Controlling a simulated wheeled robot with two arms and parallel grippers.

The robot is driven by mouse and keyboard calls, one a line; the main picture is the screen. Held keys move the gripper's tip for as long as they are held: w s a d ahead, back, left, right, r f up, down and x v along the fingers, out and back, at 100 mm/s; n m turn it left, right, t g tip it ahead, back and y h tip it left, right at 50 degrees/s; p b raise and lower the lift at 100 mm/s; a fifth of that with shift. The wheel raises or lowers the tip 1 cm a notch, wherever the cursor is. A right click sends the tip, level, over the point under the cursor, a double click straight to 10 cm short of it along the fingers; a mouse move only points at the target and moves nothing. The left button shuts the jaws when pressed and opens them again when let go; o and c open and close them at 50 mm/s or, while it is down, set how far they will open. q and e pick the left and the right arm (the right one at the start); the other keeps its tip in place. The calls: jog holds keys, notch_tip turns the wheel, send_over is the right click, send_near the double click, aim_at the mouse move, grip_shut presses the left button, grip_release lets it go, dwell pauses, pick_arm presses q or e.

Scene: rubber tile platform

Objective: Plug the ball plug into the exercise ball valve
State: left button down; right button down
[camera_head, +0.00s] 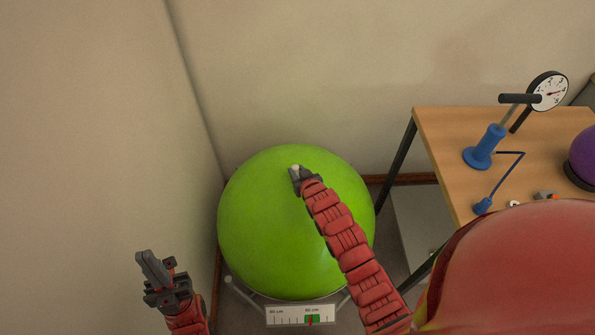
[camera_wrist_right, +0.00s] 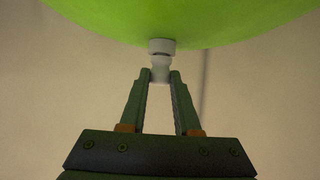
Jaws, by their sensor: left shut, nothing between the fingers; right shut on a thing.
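The green exercise ball (camera_head: 270,235) rests on a low stand in the corner; it also fills the top of the right wrist view (camera_wrist_right: 240,15). My right gripper (camera_head: 296,176) is at the upper part of the ball. In the right wrist view its fingers (camera_wrist_right: 160,78) are shut on the small white ball plug (camera_wrist_right: 160,70). A wider white collar at the plug's top meets or nearly meets the ball's surface. The valve hole is hidden, and I cannot tell how deep the plug sits. My left gripper (camera_head: 152,268) is shut and empty, left of the ball.
A wooden table (camera_head: 440,140) at the right holds a blue pump (camera_head: 484,147), a round gauge (camera_head: 548,91), small parts (camera_head: 545,196) and a purple ball (camera_head: 583,160). A size scale (camera_head: 290,315) is in front of the green ball. Walls stand close behind and left.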

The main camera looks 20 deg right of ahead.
jog(key=shift+f, duration=0.25)
dwell(0.3)
jog(key=c, duration=0.5)
grip_release()
jog(key=shift+c, duration=0.2)
jog(key=shift+s, duration=0.1)
jog(key=shift+p+v, duration=0.45)
jog(key=shift+v, duration=0.6)
jog(key=shift+p+v, duration=0.85)
jog(key=shift+v, duration=1.1)
jog(key=shift+r, duration=0.1)
